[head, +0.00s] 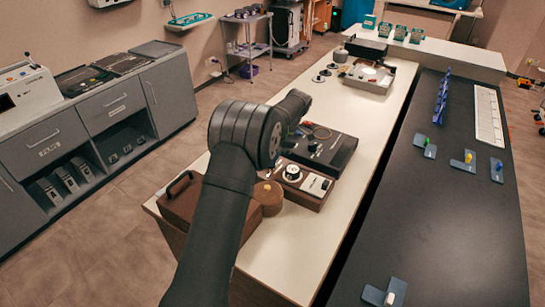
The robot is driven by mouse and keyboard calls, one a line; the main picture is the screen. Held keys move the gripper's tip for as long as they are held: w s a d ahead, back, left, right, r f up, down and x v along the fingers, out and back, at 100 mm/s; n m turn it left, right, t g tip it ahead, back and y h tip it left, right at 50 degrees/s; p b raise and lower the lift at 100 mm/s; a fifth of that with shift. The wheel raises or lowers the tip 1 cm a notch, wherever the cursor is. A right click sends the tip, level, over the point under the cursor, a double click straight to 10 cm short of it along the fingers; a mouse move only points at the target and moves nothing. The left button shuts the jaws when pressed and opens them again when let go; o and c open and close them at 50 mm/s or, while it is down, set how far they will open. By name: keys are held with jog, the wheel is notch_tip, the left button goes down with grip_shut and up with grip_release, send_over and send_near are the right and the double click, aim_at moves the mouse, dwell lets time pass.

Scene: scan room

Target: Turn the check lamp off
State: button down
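No part in view can be surely named as the check lamp. A brown box (302,192) with a round white dial (292,173) and a small white panel (318,185) sits on the white bench. Behind it is a dark flat case (325,150) with cables and small fittings on top. Whether a lamp is lit on either is too small to tell. My arm rises from the bottom of the picture and bends over the bench, left of the dark case. My gripper is hidden behind my arm links, and its fingers do not show.
A brown handled case (185,203) and a round tan piece (268,196) sit close by my arm. A metal tray device (367,77) stands farther back. The bench (367,135) is clear to the right. A dark counter (450,220) with small switch blocks lies beyond.

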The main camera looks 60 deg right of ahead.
jog(key=shift+n+g+y, duration=0.3)
jog(key=shift+n, duration=0.8)
jog(key=c, duration=1.4)
grip_release()
jog(key=v, duration=1.2)
jog(key=shift+w+f, duration=0.1)
jog(key=shift+w, duration=0.05)
jog(key=x, duration=1.1)
jog(key=shift+a+f, duration=0.1)
jog(key=shift+f, duration=0.25)
